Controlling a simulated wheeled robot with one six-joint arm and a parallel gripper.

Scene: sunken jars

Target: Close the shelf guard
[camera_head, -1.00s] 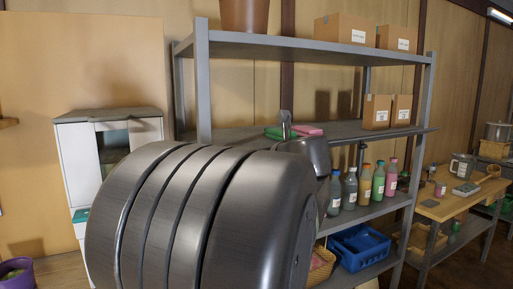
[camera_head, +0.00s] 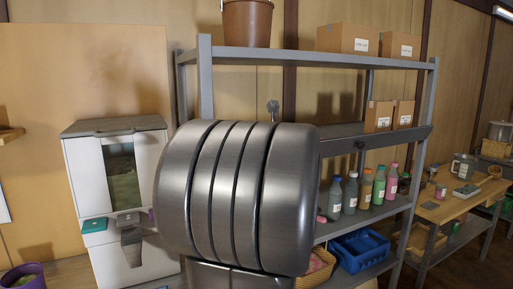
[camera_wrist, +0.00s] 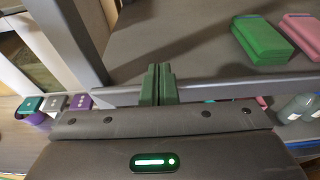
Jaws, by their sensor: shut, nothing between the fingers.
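The shelf guard (camera_head: 400,139) is a long grey panel with a dark round knob, along the front of the middle shelf. It looks upright and covers the bottoms of the cartons behind it; its left part is hidden by my arm. My gripper (camera_wrist: 158,85) shows in the wrist view as two green fingers pressed together, empty, at the shelf's front edge near the left post. A pale strip (camera_wrist: 250,89) runs along that edge beside the fingers, perhaps the guard's rim. I cannot tell whether the fingers touch it. The head view hides the gripper behind my arm.
Green (camera_wrist: 262,40) and pink (camera_wrist: 303,32) packs lie on the shelf board. Cartons (camera_head: 379,116) stand on the middle shelf, bottles (camera_head: 350,194) below, with a blue crate (camera_head: 360,246) lower down. A white cabinet (camera_head: 85,170) stands left; a wooden bench (camera_head: 450,208) stands right.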

